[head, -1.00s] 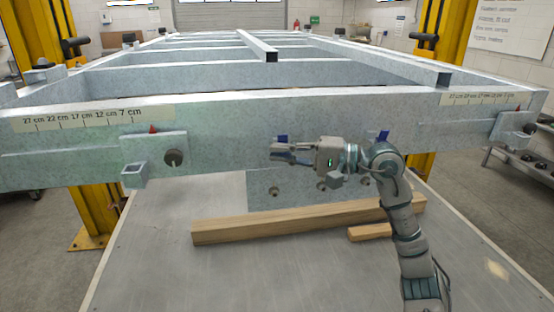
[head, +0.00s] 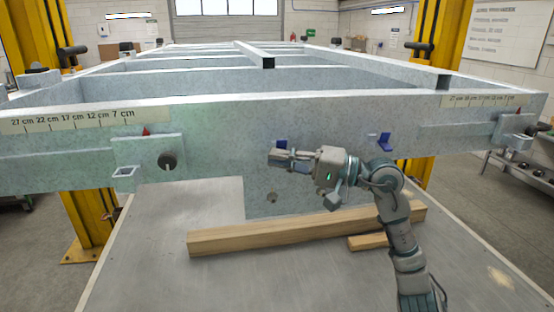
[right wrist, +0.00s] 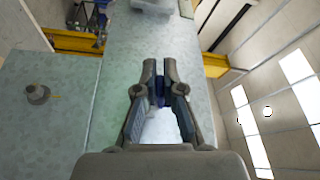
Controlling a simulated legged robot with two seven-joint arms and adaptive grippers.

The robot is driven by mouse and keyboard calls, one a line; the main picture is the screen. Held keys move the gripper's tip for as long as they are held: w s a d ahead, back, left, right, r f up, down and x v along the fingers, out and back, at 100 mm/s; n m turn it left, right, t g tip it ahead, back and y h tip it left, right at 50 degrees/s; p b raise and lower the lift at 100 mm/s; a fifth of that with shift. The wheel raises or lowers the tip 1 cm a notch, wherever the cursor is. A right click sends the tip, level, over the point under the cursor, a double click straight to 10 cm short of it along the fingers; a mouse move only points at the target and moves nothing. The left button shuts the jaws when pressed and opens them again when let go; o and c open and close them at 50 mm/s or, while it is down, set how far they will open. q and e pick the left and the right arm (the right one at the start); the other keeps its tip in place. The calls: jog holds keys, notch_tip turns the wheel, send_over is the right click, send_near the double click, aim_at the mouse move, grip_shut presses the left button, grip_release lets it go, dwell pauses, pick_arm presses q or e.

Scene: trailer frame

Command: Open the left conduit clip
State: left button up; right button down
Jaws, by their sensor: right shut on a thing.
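The left conduit clip (head: 281,144) is a small blue piece on the front face of the galvanised frame beam (head: 225,125). The right conduit clip (head: 385,142), also blue, sits further right on the same face. My right gripper (head: 276,158) is at the left clip, its fingers covering the lower part. In the right wrist view, its fingertips (right wrist: 159,74) are close together with blue clip material (right wrist: 159,88) between them. How far the clip has turned is hidden by the fingers. My left gripper is not in view.
A drilled plate (head: 270,190) hangs below the beam. A timber beam (head: 290,231) and a shorter timber block (head: 370,242) lie on the grey platform (head: 180,285). Yellow posts (head: 90,225) flank the frame.

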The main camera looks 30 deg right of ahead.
jog(key=c, duration=1.3)
grip_release()
jog(key=shift+d+f, duration=0.15)
jog(key=shift+f, duration=0.05)
jog(key=shift+d, duration=0.5)
jog(key=v, duration=1.1)
jog(key=shift+s+d, duration=0.15)
jog(key=shift+s, duration=0.15)
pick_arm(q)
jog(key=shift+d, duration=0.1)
pick_arm(e)
jog(key=shift+d+f, duration=0.1)
jog(key=shift+d, duration=0.05)
